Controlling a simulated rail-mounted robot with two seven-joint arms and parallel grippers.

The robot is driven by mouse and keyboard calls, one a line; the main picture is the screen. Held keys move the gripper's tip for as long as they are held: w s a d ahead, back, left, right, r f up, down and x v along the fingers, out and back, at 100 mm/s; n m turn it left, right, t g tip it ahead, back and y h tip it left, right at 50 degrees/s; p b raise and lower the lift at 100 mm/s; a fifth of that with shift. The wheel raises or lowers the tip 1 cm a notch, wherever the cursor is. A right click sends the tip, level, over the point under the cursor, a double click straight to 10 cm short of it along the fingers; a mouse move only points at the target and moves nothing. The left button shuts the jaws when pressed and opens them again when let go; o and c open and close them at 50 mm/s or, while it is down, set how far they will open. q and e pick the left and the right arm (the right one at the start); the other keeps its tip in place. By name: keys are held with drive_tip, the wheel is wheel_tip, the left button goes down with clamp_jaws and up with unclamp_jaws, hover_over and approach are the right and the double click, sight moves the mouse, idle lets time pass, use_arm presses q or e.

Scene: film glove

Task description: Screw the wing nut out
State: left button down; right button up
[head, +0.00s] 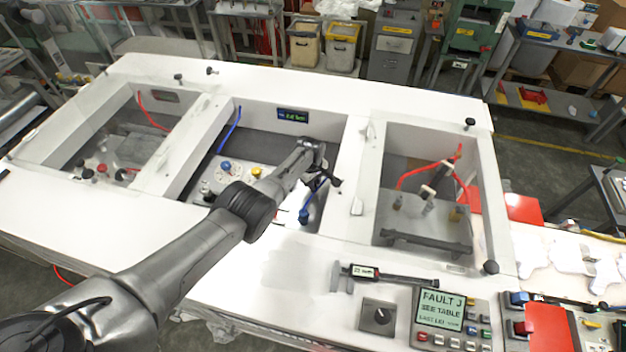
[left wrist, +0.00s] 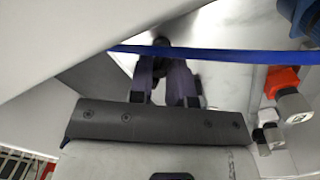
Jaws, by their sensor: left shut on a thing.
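My left gripper (head: 326,181) reaches into the right side of the middle bay, near its wall. My right gripper is not in view.
A blue hose (left wrist: 225,52) runs close past the fingertips. An orange-collared fitting (left wrist: 283,82) is at the right. White walls (head: 350,165) bound the bay. A caliper (head: 385,275) and a fault display panel (head: 442,310) lie in front. The right bay (head: 425,240) holds red hoses.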

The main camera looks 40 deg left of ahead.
use_arm(q)
drive_tip(key=n, duration=0.4)
drive_tip(key=shift+f+n, duration=0.1)
drive_tip(key=shift+n, duration=0.2)
drive_tip(key=n, duration=0.4)
drive_tip(key=shift+y, duration=0.3)
drive_tip(key=shift+n, duration=0.4)
drive_tip(key=c, duration=1.1)
unclamp_jaws()
drive_tip(key=shift+o, duration=0.2)
drive_tip(key=shift+r, duration=0.2)
